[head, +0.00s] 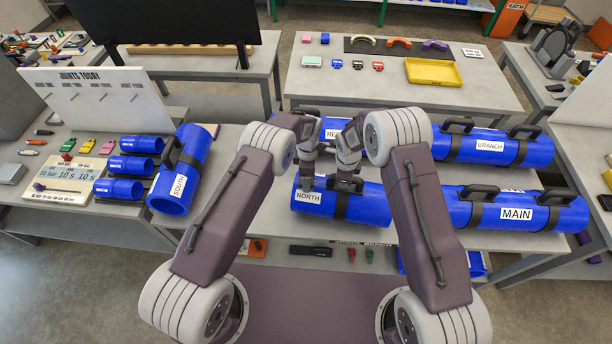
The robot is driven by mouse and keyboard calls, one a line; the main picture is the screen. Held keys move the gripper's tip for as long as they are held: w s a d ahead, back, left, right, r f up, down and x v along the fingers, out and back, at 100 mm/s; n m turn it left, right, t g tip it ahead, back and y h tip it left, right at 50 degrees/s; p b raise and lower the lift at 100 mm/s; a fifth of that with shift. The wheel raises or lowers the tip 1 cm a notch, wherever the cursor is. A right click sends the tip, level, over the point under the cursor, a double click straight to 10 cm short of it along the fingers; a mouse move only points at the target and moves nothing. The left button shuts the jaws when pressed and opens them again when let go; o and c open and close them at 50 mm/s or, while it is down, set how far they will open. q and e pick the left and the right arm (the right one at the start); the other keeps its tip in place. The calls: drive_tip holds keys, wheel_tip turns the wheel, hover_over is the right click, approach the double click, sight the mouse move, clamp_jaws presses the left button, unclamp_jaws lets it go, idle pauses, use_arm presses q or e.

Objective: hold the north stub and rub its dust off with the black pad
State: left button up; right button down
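The north stub (375,205) is a blue pipe with a white NORTH label and a black band, lying on the near middle of the cart. Its dust is too small to make out. My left gripper (307,183) is at the stub's left end, above the label. My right gripper (346,178) is over the stub at the black band. Both point down, close together; whether either touches or grips the stub is unclear. Whether my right gripper holds a black pad cannot be told. A small black item (358,65) lies on the back table among coloured ones.
The MAIN pipe (575,213) lies to the right, with the BRANCH pipe (540,150) behind it. A yellow tray (434,71) is on the back table. Another blue pipe lies partly hidden behind my grippers.

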use_arm(q)
drive_tip(key=shift+s+a+f, duration=0.1)
drive_tip(key=shift+s+a, duration=0.1)
drive_tip(key=shift+a, duration=0.05)
drive_tip(key=shift+d, duration=0.1)
drive_tip(key=shift+s+d, duration=0.1)
drive_tip(key=shift+d, duration=0.75)
drive_tip(key=shift+w+a, duration=0.2)
drive_tip(key=shift+a, duration=0.75)
drive_tip(key=shift+s+d, duration=0.2)
drive_tip(key=shift+d, duration=0.8)
drive_tip(key=shift+w+a+f, duration=0.1)
drive_tip(key=shift+a+f, duration=0.05)
drive_tip(key=shift+a, duration=1)
